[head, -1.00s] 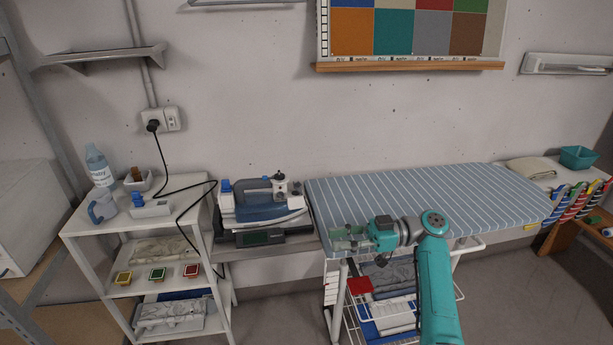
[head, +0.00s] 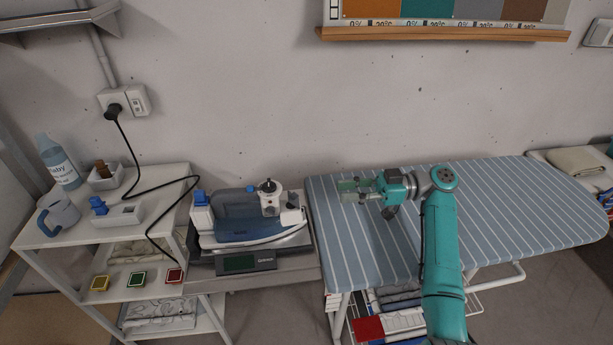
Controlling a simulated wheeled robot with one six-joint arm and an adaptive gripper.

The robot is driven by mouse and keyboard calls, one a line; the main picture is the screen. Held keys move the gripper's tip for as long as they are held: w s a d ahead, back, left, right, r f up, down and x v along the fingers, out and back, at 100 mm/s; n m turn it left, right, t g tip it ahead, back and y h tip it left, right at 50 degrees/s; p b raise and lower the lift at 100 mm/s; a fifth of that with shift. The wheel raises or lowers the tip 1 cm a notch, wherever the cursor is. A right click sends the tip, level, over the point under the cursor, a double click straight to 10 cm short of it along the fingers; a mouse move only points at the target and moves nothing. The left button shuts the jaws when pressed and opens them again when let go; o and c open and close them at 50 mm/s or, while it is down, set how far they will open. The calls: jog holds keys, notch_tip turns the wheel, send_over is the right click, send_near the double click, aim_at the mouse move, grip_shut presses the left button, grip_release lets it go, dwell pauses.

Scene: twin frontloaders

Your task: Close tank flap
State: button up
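The steam iron (head: 245,218) stands on a grey scale (head: 248,262) left of the ironing board, with a dark blue tank body. A small blue part (head: 250,188) shows on its top and a larger blue piece (head: 201,198) at its left end. I cannot tell clearly which is the tank flap or how far it is open. My gripper (head: 346,190) is above the left part of the ironing board, pointing left toward the iron. Its two greenish fingers are apart, with nothing seen between them. It is clear of the iron, to its right.
The striped ironing board (head: 500,215) fills the right side. A black cord (head: 150,212) loops from the wall socket (head: 124,101) over the white shelf (head: 160,200) beside the iron.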

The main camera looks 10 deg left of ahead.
aim_at(295, 193)
jog(key=x, duration=1)
jog(key=shift+w+a, duration=0.2)
jog(key=shift+a, duration=0.15)
grip_shut()
